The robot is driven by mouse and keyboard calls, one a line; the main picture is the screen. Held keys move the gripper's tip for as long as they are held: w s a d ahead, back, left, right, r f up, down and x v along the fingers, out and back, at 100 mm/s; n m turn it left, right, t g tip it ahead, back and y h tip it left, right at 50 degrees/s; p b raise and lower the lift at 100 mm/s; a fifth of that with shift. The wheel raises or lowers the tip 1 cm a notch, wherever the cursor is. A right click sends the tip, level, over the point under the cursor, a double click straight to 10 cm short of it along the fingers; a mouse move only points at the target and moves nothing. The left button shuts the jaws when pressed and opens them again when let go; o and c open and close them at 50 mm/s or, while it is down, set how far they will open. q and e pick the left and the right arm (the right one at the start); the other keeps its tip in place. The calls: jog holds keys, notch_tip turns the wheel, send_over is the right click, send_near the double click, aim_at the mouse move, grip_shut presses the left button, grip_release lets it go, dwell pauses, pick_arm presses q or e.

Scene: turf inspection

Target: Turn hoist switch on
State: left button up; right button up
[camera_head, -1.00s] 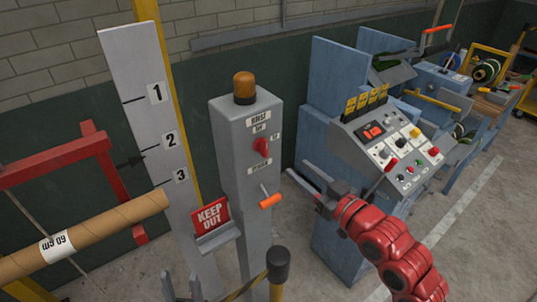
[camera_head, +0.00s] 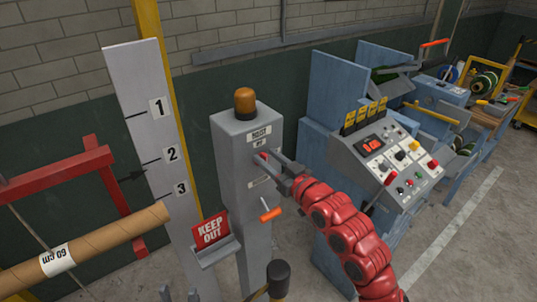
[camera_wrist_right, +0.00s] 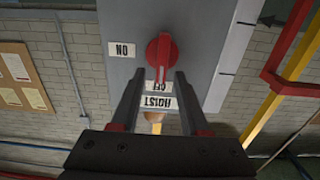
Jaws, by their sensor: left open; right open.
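The hoist switch is a red rotary knob (camera_wrist_right: 163,50) on the front of a grey post (camera_head: 238,160). In the right wrist view, which shows it upside down, its handle points toward the OFF label; an ON label (camera_wrist_right: 122,49) sits to the left. My right gripper (camera_wrist_right: 159,76) is open, its fingertips on either side of the handle's end; I cannot tell whether they touch it. In the head view my right gripper (camera_head: 264,162) covers most of the knob. What seem to be my left gripper's fingertips (camera_head: 179,296) show apart at the bottom edge.
An orange beacon (camera_head: 245,102) tops the post. An orange-handled lever (camera_head: 270,214) juts out below my right gripper. A red KEEP OUT sign (camera_head: 211,229) stands left of the post; a control console (camera_head: 390,165) is to the right. A cardboard tube (camera_head: 110,243) lies left.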

jog(key=shift+a, duration=0.1)
grip_shut()
jog(key=shift+w, duration=0.1)
dwell(0.5)
jog(key=m+b, duration=0.1)
jog(key=m, duration=0.1)
jog(key=m+b, duration=0.1)
jog(key=shift+w+d+f+m, duration=0.1)
jog(key=shift+w+d+m, duration=0.1)
jog(key=shift+d+m, duration=0.2)
jog(key=m, duration=0.2)
jog(key=m+b, duration=0.1)
jog(key=shift+w+d+f+m, duration=0.2)
jog(key=shift+d+m, duration=0.05)
jog(key=shift+m, duration=0.05)
jog(key=m, duration=0.4)
jog(key=shift+w+d+f+m, duration=0.2)
jog(key=shift+d+f+m, duration=0.05)
jog(key=shift+f+m, duration=0.05)
jog(key=m, duration=0.3)
jog(key=f+m+p, duration=0.1)
jog(key=m, duration=0.1)
jog(key=shift+d+f+m, duration=0.1)
jog(key=shift+m, duration=0.3)
jog(key=shift+f, duration=0.1)
